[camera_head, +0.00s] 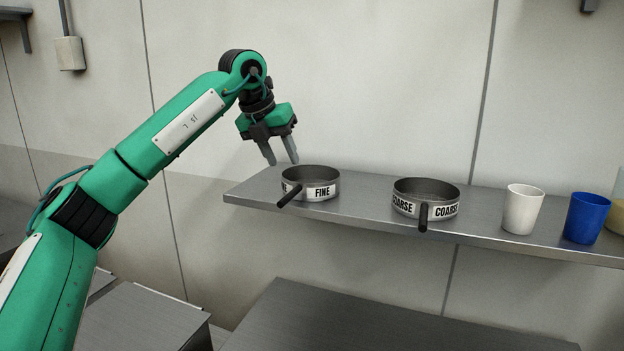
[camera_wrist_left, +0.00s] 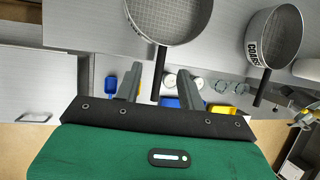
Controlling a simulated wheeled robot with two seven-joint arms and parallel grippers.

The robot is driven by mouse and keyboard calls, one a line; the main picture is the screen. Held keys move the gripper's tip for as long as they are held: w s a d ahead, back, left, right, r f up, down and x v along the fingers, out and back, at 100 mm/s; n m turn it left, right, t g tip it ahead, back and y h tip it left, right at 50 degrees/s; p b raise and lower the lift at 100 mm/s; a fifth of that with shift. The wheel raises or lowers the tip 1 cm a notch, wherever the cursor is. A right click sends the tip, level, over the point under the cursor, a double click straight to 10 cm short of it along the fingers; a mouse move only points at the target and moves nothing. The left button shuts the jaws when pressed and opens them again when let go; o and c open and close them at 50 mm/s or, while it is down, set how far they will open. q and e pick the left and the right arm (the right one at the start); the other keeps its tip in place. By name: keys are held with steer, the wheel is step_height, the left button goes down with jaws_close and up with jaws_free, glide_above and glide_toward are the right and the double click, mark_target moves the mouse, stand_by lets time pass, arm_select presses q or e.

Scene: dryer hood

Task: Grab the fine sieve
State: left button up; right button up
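The fine sieve (camera_head: 311,185), a round metal sieve labelled FINE with a black handle (camera_head: 289,196) pointing to the front left, sits on the wall shelf (camera_head: 360,208) near its left end. My left gripper (camera_head: 281,161) is above and slightly behind the sieve's left side, apart from it in the head view. Its two fingers are spread with nothing between them that I can see held. In the left wrist view the gripper (camera_wrist_left: 158,85) is open, and the sieve (camera_wrist_left: 172,20) with its mesh and handle (camera_wrist_left: 159,74) appears beyond the fingertips, the handle lined up between them. My right gripper is not in view.
The coarse sieve (camera_head: 427,198) stands to the right on the same shelf, its handle forward. A white cup (camera_head: 522,209) and a blue cup (camera_head: 587,218) stand further right. The shelf between the two sieves is clear. A metal surface (camera_head: 390,325) lies below.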

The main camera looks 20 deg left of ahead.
mark_target(296, 187)
arm_select(q)
steer(key=x, duration=0.3)
steer(key=shift+w+d+f+p, duration=0.1)
steer(key=shift+w+f+p, duration=0.05)
steer(key=shift+w+p, duration=0.15)
steer(key=shift+d+f+p, duration=0.2)
steer(key=shift+f+p, duration=0.3)
steer(key=shift+d+f+p, duration=0.15)
steer(key=shift+f+p, duration=0.3)
steer(key=shift+f, duration=0.1)
steer(key=shift+p+x, duration=0.4)
steer(key=shift+x, duration=0.7)
steer(key=shift+w+d+f, duration=0.1)
steer(key=shift+w+f, duration=0.1)
steer(key=shift+f, duration=0.25)
steer(key=shift+r, duration=0.1)
jaws_close()
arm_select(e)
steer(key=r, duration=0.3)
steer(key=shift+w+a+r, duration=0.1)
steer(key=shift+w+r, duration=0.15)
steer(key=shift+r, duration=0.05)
